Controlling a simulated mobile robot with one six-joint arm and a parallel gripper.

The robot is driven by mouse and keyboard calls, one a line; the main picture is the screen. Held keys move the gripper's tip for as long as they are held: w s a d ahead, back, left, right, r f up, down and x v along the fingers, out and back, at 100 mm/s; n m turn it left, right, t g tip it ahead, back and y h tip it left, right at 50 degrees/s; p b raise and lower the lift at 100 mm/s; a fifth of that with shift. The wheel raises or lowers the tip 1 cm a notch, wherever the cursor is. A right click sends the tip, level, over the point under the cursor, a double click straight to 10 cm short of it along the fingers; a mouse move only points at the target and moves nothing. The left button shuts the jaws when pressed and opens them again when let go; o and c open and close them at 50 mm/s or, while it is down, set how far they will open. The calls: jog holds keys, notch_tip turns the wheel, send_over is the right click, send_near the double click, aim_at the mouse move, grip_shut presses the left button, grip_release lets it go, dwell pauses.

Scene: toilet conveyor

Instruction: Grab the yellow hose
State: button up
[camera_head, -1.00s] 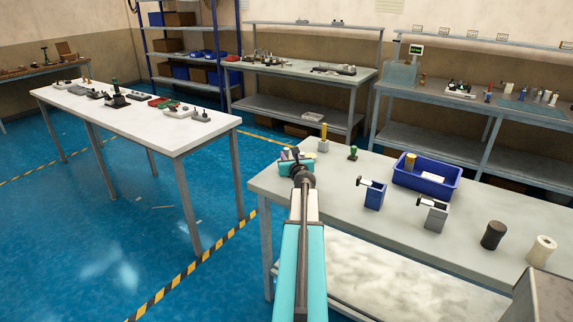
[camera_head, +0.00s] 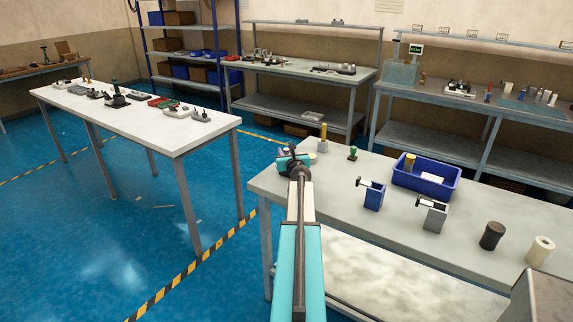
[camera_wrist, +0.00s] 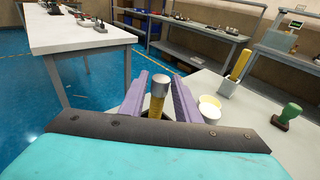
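The yellow hose (camera_wrist: 155,105), a short upright yellow cylinder with a grey top, shows in the wrist view between the two purple fingers of my gripper (camera_wrist: 160,90). The fingers stand apart on either side of it; I cannot tell whether they touch it. Its lower end is hidden by the gripper body.
A white cup with yellow inside (camera_wrist: 211,110) stands just right of the fingers. A yellow stick in a light holder (camera_head: 323,146) and a green stamp (camera_head: 352,153) stand behind. A blue bin (camera_head: 427,180), blue block (camera_head: 373,196) and grey block (camera_head: 433,216) are further right.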

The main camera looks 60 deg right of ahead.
dwell(0.6)
grip_shut()
jog(key=shift+d+r, duration=0.1)
jog(key=shift+r, duration=0.05)
jog(key=shift+r, duration=0.5)
notch_tip(320, 180, up, 3)
jog(key=shift+f+p, duration=0.15)
jog(key=shift+p, duration=0.35)
jog(key=f+b+v, duration=0.1)
jog(key=b+v, duration=0.1)
jog(key=v, duration=1.4)
jog(key=shift+s+d+f, duration=0.25)
jog(key=shift+s+f, duration=0.05)
